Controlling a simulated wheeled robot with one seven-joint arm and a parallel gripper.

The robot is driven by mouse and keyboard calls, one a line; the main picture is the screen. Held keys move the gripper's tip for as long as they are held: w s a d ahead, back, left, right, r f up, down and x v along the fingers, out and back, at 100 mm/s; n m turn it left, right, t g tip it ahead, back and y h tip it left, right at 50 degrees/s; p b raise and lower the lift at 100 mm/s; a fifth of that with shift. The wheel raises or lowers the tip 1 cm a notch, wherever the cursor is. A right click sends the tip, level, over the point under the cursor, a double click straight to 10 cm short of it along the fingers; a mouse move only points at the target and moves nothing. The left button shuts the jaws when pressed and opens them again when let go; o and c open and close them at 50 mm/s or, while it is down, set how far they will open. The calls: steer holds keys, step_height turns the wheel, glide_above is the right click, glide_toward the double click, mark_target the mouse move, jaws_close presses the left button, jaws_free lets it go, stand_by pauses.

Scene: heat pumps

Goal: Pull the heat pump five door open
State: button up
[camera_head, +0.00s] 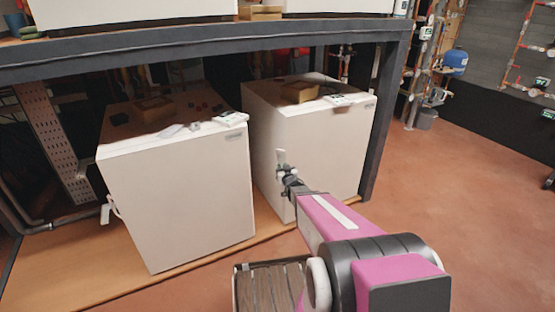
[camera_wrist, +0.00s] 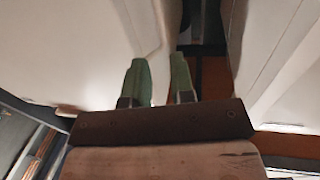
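Two white box-shaped heat pumps stand on the lower wooden shelf in the head view, a left one (camera_head: 180,190) and a right one (camera_head: 318,150). No number is readable, so I cannot tell which is five. The right one has a white handle (camera_head: 281,157) at its front left edge. My gripper (camera_head: 288,177) is at this handle. In the wrist view, my green fingers (camera_wrist: 161,80) stand close together, with the pale handle (camera_wrist: 158,62) filling the narrow gap between them. The right unit's front looks flush; any slight door gap is hidden.
The left unit has its own white handle (camera_head: 107,212) at its left edge. A dark metal frame (camera_head: 385,110) stands right of the right unit, with its crossbeam above both. The reddish floor (camera_head: 455,190) is clear at the right. Small items lie on the units' tops.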

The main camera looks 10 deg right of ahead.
steer(key=w+a, duration=0.1)
steer(key=w, duration=0.8)
steer(key=shift+w, duration=0.15)
jaws_close()
